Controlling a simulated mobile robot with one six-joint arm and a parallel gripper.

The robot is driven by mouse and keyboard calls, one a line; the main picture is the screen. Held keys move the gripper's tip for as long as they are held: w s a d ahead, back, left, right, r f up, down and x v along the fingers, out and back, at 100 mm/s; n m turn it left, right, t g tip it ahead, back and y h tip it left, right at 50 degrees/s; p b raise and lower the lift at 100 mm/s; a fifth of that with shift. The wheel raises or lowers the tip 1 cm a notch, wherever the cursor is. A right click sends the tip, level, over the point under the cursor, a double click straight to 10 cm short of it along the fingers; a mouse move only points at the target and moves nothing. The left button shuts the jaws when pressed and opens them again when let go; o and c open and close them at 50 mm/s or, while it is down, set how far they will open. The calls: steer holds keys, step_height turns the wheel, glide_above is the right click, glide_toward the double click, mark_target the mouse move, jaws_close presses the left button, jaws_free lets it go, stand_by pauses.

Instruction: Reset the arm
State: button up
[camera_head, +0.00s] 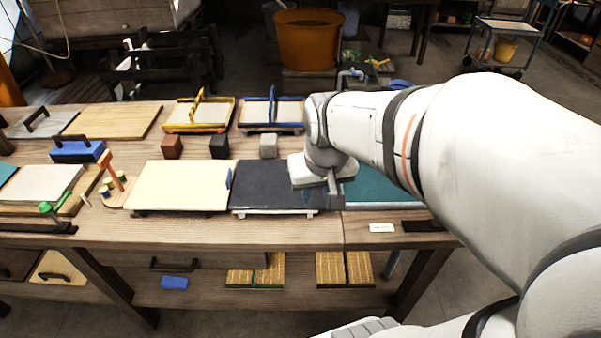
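My arm reaches in from the right side of the head view. My gripper (333,188) hangs over the right edge of a dark slate-coloured board (275,188) on the wooden bench. I see a grey finger pointing down; the other finger is hard to make out, so its opening cannot be told. I cannot tell whether it touches the board. A teal board (380,192) lies to the right, partly hidden by my arm. A cream board (180,187) lies to the left of the dark one.
Brown (172,147), black (220,147) and grey (268,146) blocks stand behind the boards. Yellow (200,113) and blue (270,112) framed moulds with upright handles lie farther back. An orange tub (308,42) stands behind the bench (240,232). Handled tools crowd the left.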

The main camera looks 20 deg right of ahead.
steer(key=s+a+n, duration=0.1)
steer(key=s+a, duration=0.1)
steer(key=s, duration=0.3)
steer(key=shift+s+a+f+g, duration=0.2)
steer(key=shift+a+f+g, duration=0.1)
steer(key=shift+a, duration=0.1)
steer(key=p+v, duration=0.2)
steer(key=v, duration=0.1)
steer(key=p+v, duration=0.1)
steer(key=p, duration=0.1)
steer(key=shift+w+r, duration=0.3)
steer(key=shift+r, duration=0.05)
